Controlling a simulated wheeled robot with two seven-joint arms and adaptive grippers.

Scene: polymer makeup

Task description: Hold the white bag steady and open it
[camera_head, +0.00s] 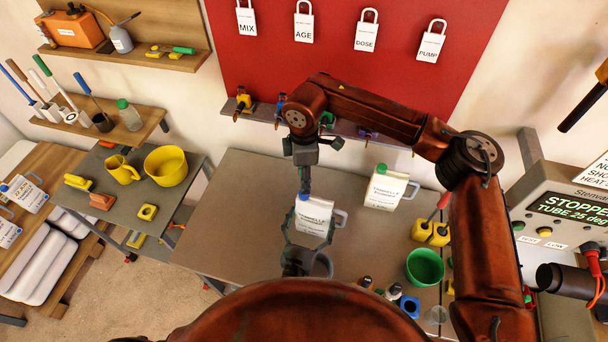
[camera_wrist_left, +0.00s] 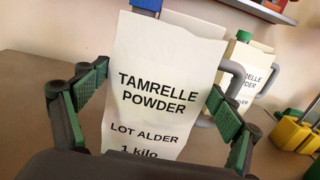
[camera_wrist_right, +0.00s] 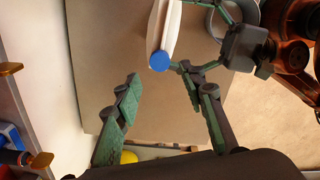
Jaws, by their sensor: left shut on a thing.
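The white bag (camera_head: 313,216), labelled TAMRELLE POWDER, stands upright on the grey table with a blue cap on top. In the left wrist view the bag (camera_wrist_left: 160,85) fills the space between the green-padded fingers of my left gripper (camera_wrist_left: 158,95), which is shut on its sides. My right gripper (camera_wrist_right: 158,73) is open and empty, its fingers pointing down at the bag's top. The blue cap (camera_wrist_right: 160,60) lies just beyond and between its fingertips; I cannot tell whether they touch.
A second white bag (camera_head: 387,188) with a green cap stands to the right. A yellow block holder (camera_head: 430,233), a green bowl (camera_head: 425,267) and small bottles are at the table's right. The table (camera_head: 245,215) left of the bag is clear. A shelf edge (camera_head: 260,112) runs behind.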

